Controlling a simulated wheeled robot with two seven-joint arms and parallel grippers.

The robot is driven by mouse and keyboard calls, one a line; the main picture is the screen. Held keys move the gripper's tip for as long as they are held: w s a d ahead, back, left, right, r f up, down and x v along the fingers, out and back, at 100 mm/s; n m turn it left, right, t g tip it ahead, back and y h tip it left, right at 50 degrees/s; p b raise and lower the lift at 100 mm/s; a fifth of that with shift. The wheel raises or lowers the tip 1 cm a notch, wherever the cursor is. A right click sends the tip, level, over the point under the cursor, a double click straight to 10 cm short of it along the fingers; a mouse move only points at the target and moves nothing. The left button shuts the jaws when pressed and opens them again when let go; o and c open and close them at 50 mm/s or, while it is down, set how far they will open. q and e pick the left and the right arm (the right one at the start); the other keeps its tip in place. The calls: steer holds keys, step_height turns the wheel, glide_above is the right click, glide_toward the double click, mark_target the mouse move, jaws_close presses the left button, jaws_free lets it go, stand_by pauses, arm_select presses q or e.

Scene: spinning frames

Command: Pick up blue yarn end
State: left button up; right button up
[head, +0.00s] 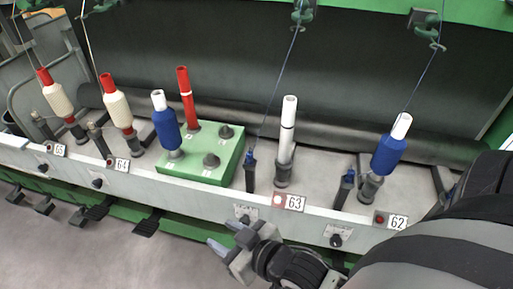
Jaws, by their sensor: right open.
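A thin blue yarn (279,80) runs from a green guide (303,12) at the top down and left, and its lower end shows near a dark upright holder with a bluish top (250,172) at position 63. The end itself is too thin to make out clearly. My right gripper (225,236) is open and empty in front of the rail, lower and to the left of the 63 label. It is apart from the yarn. My left gripper is out of view.
A white tube (287,135) stands at 63. Blue-wound bobbins stand at 62 (387,153) and on a green block (200,174) with a red tube (185,95). Cream bobbins (118,110) stand left. The front rail (190,194) lies between my gripper and the spindles.

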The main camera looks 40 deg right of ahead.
steer(key=w+a+r+n+t+y, duration=0.2)
steer(key=w+r+n+t+y, duration=0.15)
steer(key=r, duration=0.45)
steer(key=w+a+r+n+t+y, duration=0.1)
steer(key=w+r+n+t+y, duration=0.1)
steer(key=w+r+n, duration=0.35)
steer(key=s+a+r+n+g+y+b, duration=0.1)
steer(key=s+a+r+n+g+y, duration=0.25)
steer(key=r+n+g+y, duration=0.35)
steer(key=s+a+r+n+g+y+b, duration=0.1)
steer(key=s+a+r+n+g+y, duration=0.35)
steer(key=n, duration=0.45)
steer(key=n+g+h, duration=0.2)
steer(key=n+h, duration=0.3)
steer(key=h, duration=1.6)
glide_toward(250, 153)
steer(key=shift+h, duration=0.4)
steer(key=shift+a+b+x, duration=0.15)
steer(key=shift+x, duration=1.3)
steer(key=shift+a+b+x, duration=0.1)
steer(key=shift+a+x, duration=0.05)
steer(key=shift+x, duration=1.3)
steer(key=shift+a+b+x, duration=0.15)
steer(key=shift+x, duration=1.3)
steer(key=shift+d, duration=0.1)
steer(key=c, duration=0.8)
